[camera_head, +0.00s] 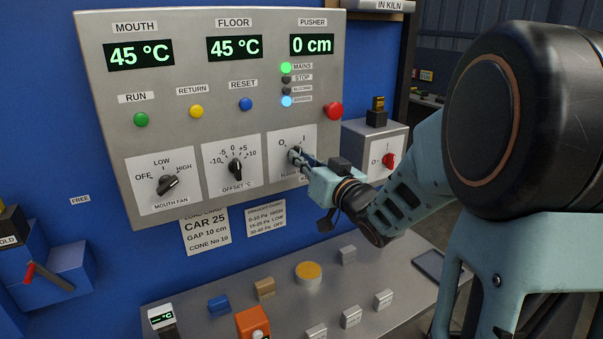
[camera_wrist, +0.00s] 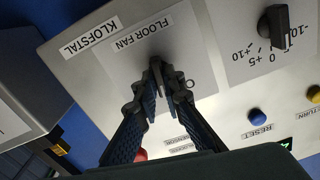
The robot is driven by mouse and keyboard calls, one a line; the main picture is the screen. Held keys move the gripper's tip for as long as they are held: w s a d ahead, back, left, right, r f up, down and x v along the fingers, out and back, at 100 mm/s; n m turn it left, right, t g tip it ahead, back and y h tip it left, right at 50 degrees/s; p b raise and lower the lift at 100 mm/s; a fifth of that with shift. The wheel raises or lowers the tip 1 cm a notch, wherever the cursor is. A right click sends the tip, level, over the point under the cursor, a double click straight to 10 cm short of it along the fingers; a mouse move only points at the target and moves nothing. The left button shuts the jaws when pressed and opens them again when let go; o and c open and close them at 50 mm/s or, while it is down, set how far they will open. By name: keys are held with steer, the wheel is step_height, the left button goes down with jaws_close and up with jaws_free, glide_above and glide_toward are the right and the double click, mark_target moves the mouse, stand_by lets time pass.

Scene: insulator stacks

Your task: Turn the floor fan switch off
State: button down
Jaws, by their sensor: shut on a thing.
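The floor fan switch (camera_head: 295,151) is a small dark knob on a white plate (camera_head: 278,158) at the lower right of the grey control panel. The plate bears an O mark at upper left and an I mark at upper right. My gripper (camera_head: 300,157) is shut on the knob, its fingers reaching in from the right. In the wrist view, the two dark fingers of my gripper (camera_wrist: 161,72) come together at the knob below the FLOOR FAN label (camera_wrist: 144,41). The fingers hide most of the knob, so I cannot tell which mark it points to.
The offset knob (camera_head: 236,168) and mouth fan knob (camera_head: 167,185) sit left on the panel. A red button (camera_head: 333,111) is just above my gripper. A grey box with a red switch (camera_head: 388,160) stands to the right. Several blocks lie on the bench (camera_head: 240,301) below.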

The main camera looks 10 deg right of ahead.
steer(key=shift+a+r+n+b, duration=0.1)
steer(key=shift+n+b, duration=2.35)
steer(key=shift+n, duration=0.05)
steer(key=shift+r+n+b, duration=0.1)
steer(key=shift+n+b, duration=2.35)
steer(key=shift+n, duration=0.05)
steer(key=c, duration=2)
jaws_free()
steer(key=shift+c, duration=0.2)
steer(key=shift+w+f, duration=0.1)
steer(key=shift+f, duration=0.1)
